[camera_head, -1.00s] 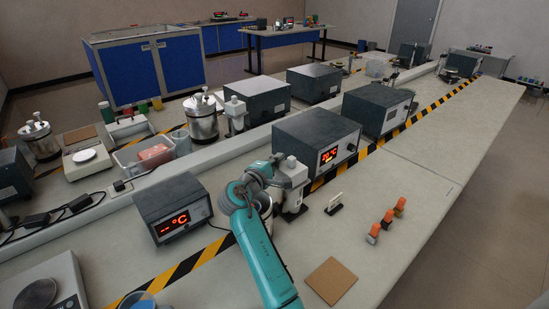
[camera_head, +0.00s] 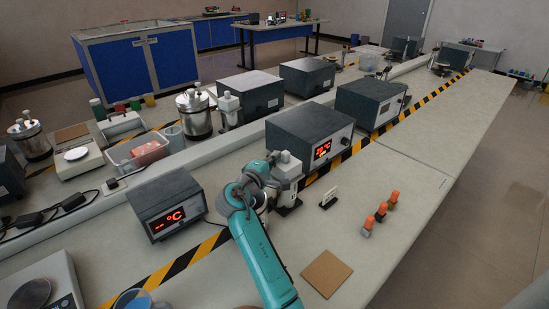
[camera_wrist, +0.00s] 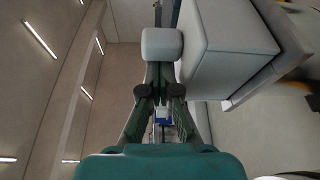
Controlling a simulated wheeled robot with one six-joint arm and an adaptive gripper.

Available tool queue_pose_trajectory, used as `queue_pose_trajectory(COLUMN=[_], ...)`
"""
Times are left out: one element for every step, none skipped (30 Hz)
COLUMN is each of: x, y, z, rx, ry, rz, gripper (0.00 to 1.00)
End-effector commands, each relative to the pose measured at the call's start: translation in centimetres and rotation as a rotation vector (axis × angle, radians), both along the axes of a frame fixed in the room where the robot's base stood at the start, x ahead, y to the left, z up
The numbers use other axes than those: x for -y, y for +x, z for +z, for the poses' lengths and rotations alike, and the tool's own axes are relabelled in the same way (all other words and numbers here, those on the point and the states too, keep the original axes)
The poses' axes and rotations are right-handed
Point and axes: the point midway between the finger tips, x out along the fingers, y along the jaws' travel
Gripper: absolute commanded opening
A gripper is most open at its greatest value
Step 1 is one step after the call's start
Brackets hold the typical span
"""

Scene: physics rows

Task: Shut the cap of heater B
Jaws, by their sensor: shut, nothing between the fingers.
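No label B is legible, so I cannot tell which unit is heater B. A small white upright device with a grey top (camera_head: 287,172) stands right beside my wrist in the head view. A pale grey rounded block (camera_wrist: 162,45) lies straight beyond my fingertips in the wrist view; it may be a cap, but I cannot tell, nor whether the fingers touch it. My gripper (camera_wrist: 161,76) is shut and empty. In the head view my arm hides the fingers. A dark grey box with a red display (camera_head: 308,137) stands behind the white device.
Another box reading °C (camera_head: 165,205) stands left of my arm. A raised ledge (camera_head: 215,150) runs behind. The right bench is largely clear.

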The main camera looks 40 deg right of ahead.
Motion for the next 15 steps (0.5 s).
queue_pose_trajectory(x=[0.1,0.1,0.1,0.1,0.1,0.1,0.1,0.1,0.1,0.1,0.1,0.1,0.1,0.1,0.1], y=[-0.1,-0.1,-0.1,-0.1,-0.1,-0.1,-0.1,-0.1,-0.1,-0.1,-0.1,-0.1,-0.1,-0.1,0.0], z=[0.0,0.1,0.3,0.5,0.8,1.3,1.8,2.3,3.0,3.6,4.1,4.9,5.5,6.0,6.7], rx=[-0.001,-0.001,0.000,0.001,0.001,0.001,0.003,0.004,0.005,0.005,0.004,0.006,0.006,0.005,0.004], ry=[0.000,0.000,0.000,0.000,0.000,-0.001,-0.002,-0.001,-0.002,-0.001,-0.001,-0.001,-0.001,-0.002,-0.001], rz=[-0.004,-0.004,-0.004,-0.004,-0.004,-0.005,-0.005,-0.006,-0.006,-0.005,-0.005,-0.004,-0.004,-0.004,-0.004], gripper=[0.00,0.00,0.00,0.00,0.00,0.00,0.00,0.00,0.00,0.00,0.00,0.00,0.00,0.00,0.00])
